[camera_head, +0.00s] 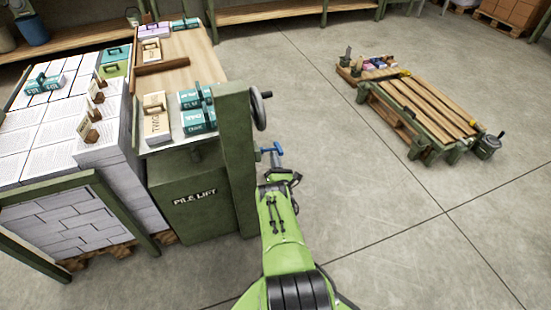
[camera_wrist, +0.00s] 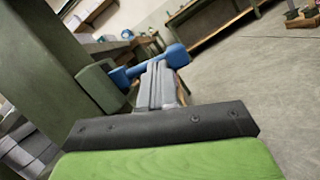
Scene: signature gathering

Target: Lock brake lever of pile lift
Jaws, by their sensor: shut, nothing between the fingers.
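The pile lift (camera_head: 190,195) is a dark green cabinet with a post on its right side. Its blue brake lever (camera_head: 271,150) sticks out low on the post, below the handwheel. In the wrist view the lever (camera_wrist: 150,63) is a blue bar with a thick knob at its right end, coming from a green block (camera_wrist: 103,88) on the post. My gripper (camera_wrist: 158,75) is shut and empty, its fingertips at the lever's near side; I cannot tell whether they touch it. In the head view my gripper (camera_head: 275,172) is just below the lever.
A handwheel (camera_head: 259,108) juts from the post above the lever. White paper stacks (camera_head: 60,140) stand at left, and labelled boxes (camera_head: 197,112) lie on the lift's top. A low slatted bench (camera_head: 420,105) stands at right. The floor (camera_head: 370,210) between is clear.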

